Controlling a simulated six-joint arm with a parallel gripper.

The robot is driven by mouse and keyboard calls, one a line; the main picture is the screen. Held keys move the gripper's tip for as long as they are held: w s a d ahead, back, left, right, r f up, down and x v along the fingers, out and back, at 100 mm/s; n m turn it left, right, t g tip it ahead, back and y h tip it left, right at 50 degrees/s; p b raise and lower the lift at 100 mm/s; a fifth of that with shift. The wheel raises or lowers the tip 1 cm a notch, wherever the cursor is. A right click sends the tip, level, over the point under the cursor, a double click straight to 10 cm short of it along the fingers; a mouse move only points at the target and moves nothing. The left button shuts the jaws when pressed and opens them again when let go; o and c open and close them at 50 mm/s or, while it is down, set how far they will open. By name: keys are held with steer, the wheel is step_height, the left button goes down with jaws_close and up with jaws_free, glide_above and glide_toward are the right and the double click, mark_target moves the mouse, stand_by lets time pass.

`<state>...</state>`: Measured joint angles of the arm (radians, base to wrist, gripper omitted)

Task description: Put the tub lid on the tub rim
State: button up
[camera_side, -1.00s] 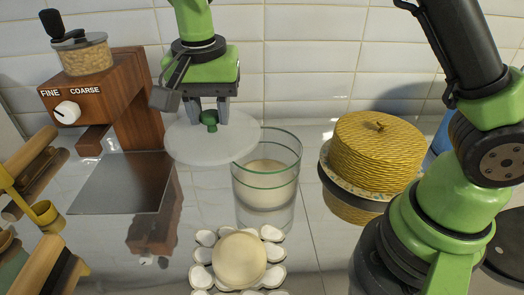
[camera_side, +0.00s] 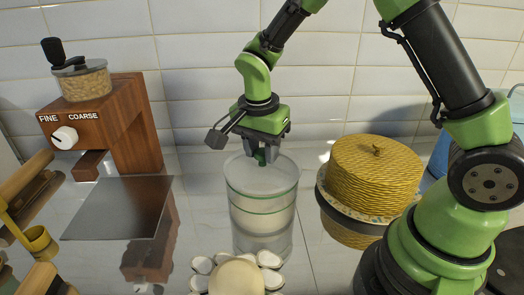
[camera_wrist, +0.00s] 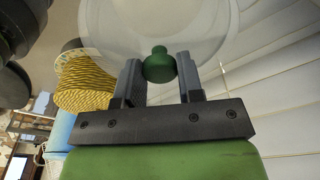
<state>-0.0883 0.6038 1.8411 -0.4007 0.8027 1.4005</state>
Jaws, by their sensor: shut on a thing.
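The tub (camera_side: 262,222) is a clear cylinder with green bands and pale contents, standing upright on the glossy counter. The tub lid (camera_side: 240,177) is a pale translucent disc with a green knob. It lies about level across the tub's top; whether it touches the rim I cannot tell. My gripper (camera_side: 262,153) is above the tub, pointing down, its fingers shut on the knob. In the wrist view, the green knob (camera_wrist: 159,66) sits between the two fingers of my gripper (camera_wrist: 160,78), with the lid (camera_wrist: 110,30) spreading behind it. The rim is mostly hidden by the lid.
A yellow woven basket (camera_side: 375,175) stands close right of the tub. A pale round ball (camera_side: 236,277) ringed by white pieces lies in front. A wooden grinder (camera_side: 110,120) and a dark plate (camera_side: 120,207) are at the left. The counter between plate and tub is clear.

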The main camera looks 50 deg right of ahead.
mark_target(258, 157)
steer(key=shift+f, duration=0.3)
steer(key=shift+f, duration=0.15)
steer(key=o, duration=1)
step_height(258, 157, up, 12)
steer(key=a+f, duration=0.1)
steer(key=s+r+n+t+y, duration=0.1)
steer(key=s+r+n+t, duration=0.1)
steer(key=s+n, duration=0.2)
steer(key=s+r+n+t+y, duration=0.1)
steer(key=s+r+n+t, duration=0.1)
steer(key=s+n, duration=0.2)
steer(key=s+a+r+n+t+y, duration=0.1)
steer(key=s+r+n+t, duration=0.1)
steer(key=s, duration=0.7)
steer(key=shift+s+r+n+t, duration=0.3)
steer(key=shift+n+t, duration=0.1)
steer(key=shift+n, duration=0.5)
